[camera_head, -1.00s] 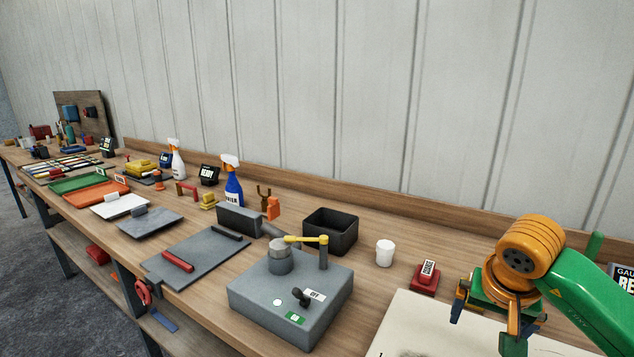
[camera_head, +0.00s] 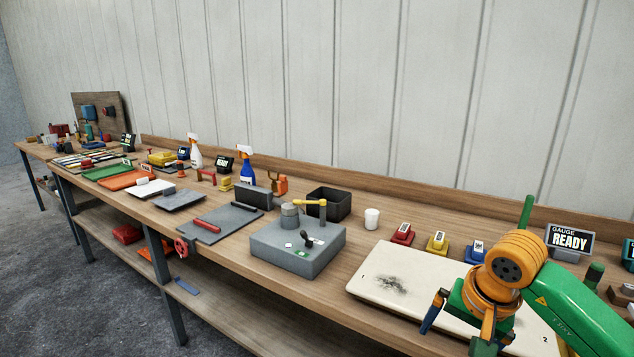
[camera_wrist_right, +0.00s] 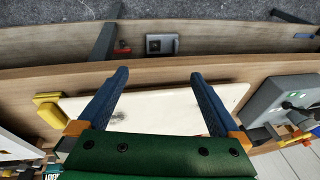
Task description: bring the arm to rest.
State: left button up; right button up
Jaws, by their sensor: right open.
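My right gripper (camera_head: 458,328) hangs over the near right part of a cream board (camera_head: 400,272) on the workbench. It points down, with its blue fingers spread and nothing between them. In the right wrist view the open fingers (camera_wrist_right: 158,76) frame the same board (camera_wrist_right: 170,103), which has a dark smudge on its face. The gripper appears above the board, apart from it. My left gripper is not in view.
A "GAUGE READY" sign (camera_head: 569,240) is at the right. A grey box with a lever (camera_head: 297,250), a black bin (camera_head: 328,203) and a white cup (camera_head: 371,218) stand left of it.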

jog(key=a+f+m+g+y, duration=0.1)
jog(key=a+f+m+y, duration=0.3)
jog(key=a, duration=0.4)
jog(key=a+f+m+g+y, duration=0.1)
jog(key=a+f+m+y, duration=0.1)
jog(key=a+m+y, duration=0.35)
jog(key=w+a+f+m+t+y, duration=0.2)
jog(key=f+m+t, duration=0.15)
jog(key=m, duration=0.55)
jog(key=w+a+f+m+t+y, duration=0.25)
jog(key=m+t, duration=0.25)
jog(key=m, duration=0.4)
jog(key=s+d+f+m+t+h, duration=0.1)
jog(key=s+d+f+m+h, duration=0.1)
jog(key=d+f+m+h, duration=0.5)
jog(key=s+d+f+m+t+h, duration=0.2)
jog(key=d+f+m, duration=0.1)
jog(key=f+m, duration=0.85)
jog(key=s+d+f+m+g+h, duration=0.35)
jog(key=s+f+m, duration=0.35)
jog(key=s+f, duration=0.35)
jog(key=s+f+m+g+h, duration=0.1)
jog(key=s+f+m+g, duration=0.3)
jog(key=s, duration=0.9)
jog(key=s+f+m+g, duration=0.4)
jog(key=s+m, duration=0.1)
jog(key=s, duration=0.7)
jog(key=shift+s+d+h, duration=0.35)
jog(key=shift+d, duration=0.1)
